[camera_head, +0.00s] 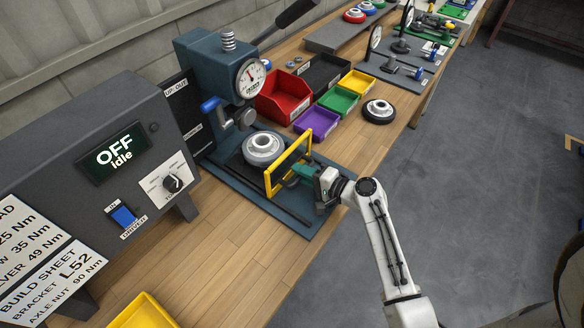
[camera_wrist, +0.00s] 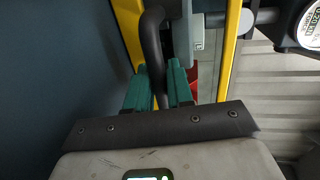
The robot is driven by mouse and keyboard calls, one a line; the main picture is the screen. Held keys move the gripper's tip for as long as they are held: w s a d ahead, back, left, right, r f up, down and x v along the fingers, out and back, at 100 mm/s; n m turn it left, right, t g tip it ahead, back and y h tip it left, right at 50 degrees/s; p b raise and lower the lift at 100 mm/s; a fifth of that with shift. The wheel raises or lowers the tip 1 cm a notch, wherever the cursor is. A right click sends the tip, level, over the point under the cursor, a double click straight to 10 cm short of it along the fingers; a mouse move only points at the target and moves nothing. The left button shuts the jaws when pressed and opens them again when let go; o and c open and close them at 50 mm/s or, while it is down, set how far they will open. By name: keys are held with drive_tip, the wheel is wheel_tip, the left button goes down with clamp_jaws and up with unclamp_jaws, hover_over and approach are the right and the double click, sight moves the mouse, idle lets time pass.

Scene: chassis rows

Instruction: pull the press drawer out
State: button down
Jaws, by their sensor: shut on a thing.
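The press (camera_head: 212,75) is a dark blue-grey machine with a dial gauge and a spring on top. Its drawer is a dark plate (camera_head: 236,162) on a blue base, and a pale round hub (camera_head: 264,146) sits on it. A yellow frame (camera_head: 272,180) stands upright at the drawer's front and shows in the wrist view (camera_wrist: 232,45). My gripper (camera_head: 294,174) is at this front. In the wrist view its green fingers (camera_wrist: 160,85) are shut on a dark curved handle (camera_wrist: 152,40). The handle is mostly hidden in the head view.
A grey control box (camera_head: 105,150) reading "OFF idle" stands left of the press. Red (camera_head: 284,98), purple (camera_head: 317,124), green (camera_head: 339,102) and yellow bins stand behind, with a dark wheel (camera_head: 378,111) near the bench edge. Bare wood lies in front; grey floor is open at right.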

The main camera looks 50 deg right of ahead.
drive_tip(key=v, duration=0.4)
drive_tip(key=f+v, duration=0.1)
drive_tip(key=v, duration=0.3)
drive_tip(key=f+b+v, duration=0.1)
drive_tip(key=v, duration=0.3)
drive_tip(key=shift+s+f, duration=0.3)
drive_tip(key=shift+s, duration=0.05)
drive_tip(key=c, duration=1.2)
unclamp_jaws()
drive_tip(key=shift+o, duration=0.2)
drive_tip(key=b+v, duration=0.2)
drive_tip(key=v, duration=0.8)
drive_tip(key=shift+s, duration=0.35)
drive_tip(key=shift+r, duration=0.1)
